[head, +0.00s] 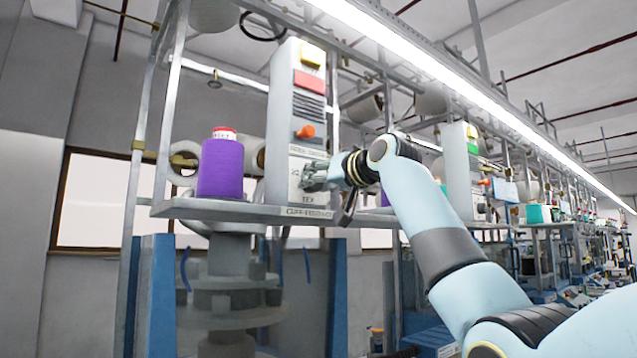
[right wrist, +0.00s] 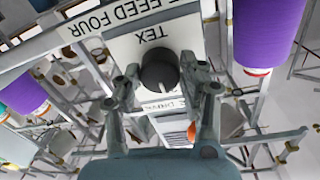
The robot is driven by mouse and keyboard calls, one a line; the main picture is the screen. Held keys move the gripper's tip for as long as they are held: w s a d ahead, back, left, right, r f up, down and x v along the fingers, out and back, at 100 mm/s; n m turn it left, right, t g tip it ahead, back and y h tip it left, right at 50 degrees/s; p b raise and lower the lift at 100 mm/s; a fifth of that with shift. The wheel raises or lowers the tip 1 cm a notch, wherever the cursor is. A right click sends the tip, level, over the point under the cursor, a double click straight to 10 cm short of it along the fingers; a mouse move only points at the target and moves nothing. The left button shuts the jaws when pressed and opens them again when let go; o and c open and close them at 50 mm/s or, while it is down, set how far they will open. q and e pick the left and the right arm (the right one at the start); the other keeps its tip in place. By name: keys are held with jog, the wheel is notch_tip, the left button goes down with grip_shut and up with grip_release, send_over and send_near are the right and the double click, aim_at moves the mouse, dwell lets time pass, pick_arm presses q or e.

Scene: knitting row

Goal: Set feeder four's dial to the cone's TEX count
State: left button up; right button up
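The feeder's tall pale control box (head: 297,100) stands on a shelf in the head view, with the word TEX near its foot. Its round dark dial (right wrist: 160,71) shows in the right wrist view, beside the word TEX and near a FEED FOUR label (right wrist: 112,22). My right gripper (head: 314,178) is at the dial; in the right wrist view the gripper (right wrist: 160,76) has one finger on each side, apart with a slight gap. It hides the dial in the head view. My left gripper is out of view.
The metal shelf (head: 235,211) runs under the cone and box. Upright frame posts (head: 157,130) stand to the left. An orange knob (head: 305,131) sits on the box above my gripper. More feeder stations (head: 460,165) line up to the right.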

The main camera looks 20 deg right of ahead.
jog(key=c, duration=0.6)
jog(key=shift+o, duration=0.2)
jog(key=shift+n, duration=0.4)
jog(key=n+b, duration=0.3)
jog(key=n, duration=0.8)
jog(key=shift+d+f+y+b, duration=0.1)
jog(key=shift+d+y+b, duration=0.05)
jog(key=shift+y+b, duration=0.2)
jog(key=shift+n, duration=0.3)
jog(key=o, duration=1.2)
